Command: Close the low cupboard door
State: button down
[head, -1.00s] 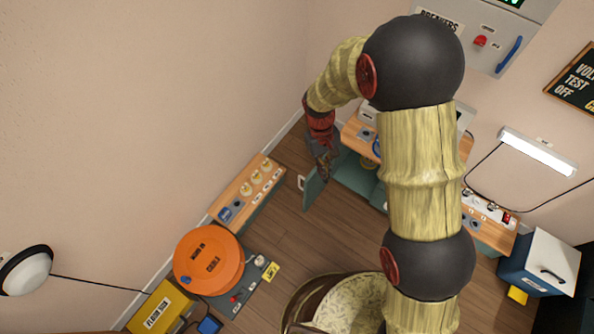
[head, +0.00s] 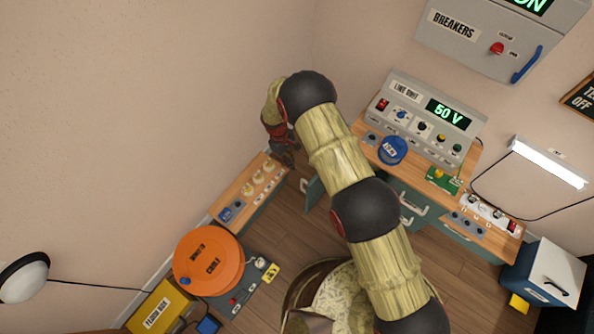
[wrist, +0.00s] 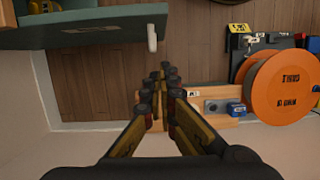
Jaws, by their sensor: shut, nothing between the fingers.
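The low cupboard door (head: 314,192) is a teal panel standing open at the left end of the workbench, partly hidden by my arm in the head view. It also shows in the wrist view (wrist: 85,36) at the upper left, with a pale handle (wrist: 152,38) at its right end. My gripper (head: 288,158) is at the left of the door, on the wall side, between it and the low shelf. In the wrist view my gripper (wrist: 168,72) is shut and empty, with its tips a little below and right of the handle. I see no contact with the door.
The workbench (head: 372,158) carries a line unit (head: 425,118) and a blue knob piece (head: 393,150). A low wooden shelf (head: 236,190) runs along the left wall. An orange cable reel (head: 208,262) stands nearer. Floor (head: 290,232) before the door is clear.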

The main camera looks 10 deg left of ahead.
aim_at(303, 180)
jog(key=shift+s+d+f+b, duration=0.4)
jog(key=shift+d+f+b, duration=0.4)
jog(key=shift+f, duration=0.75)
jog(key=shift+s+d+f+b, duration=0.5)
jog(key=shift+d+f, duration=0.65)
jog(key=shift+f, duration=0.35)
jog(key=shift+s+d+f+b, duration=0.35)
jog(key=shift+d+f+b, duration=0.5)
jog(key=shift+f, duration=0.7)
jog(key=shift+d, duration=0.25)
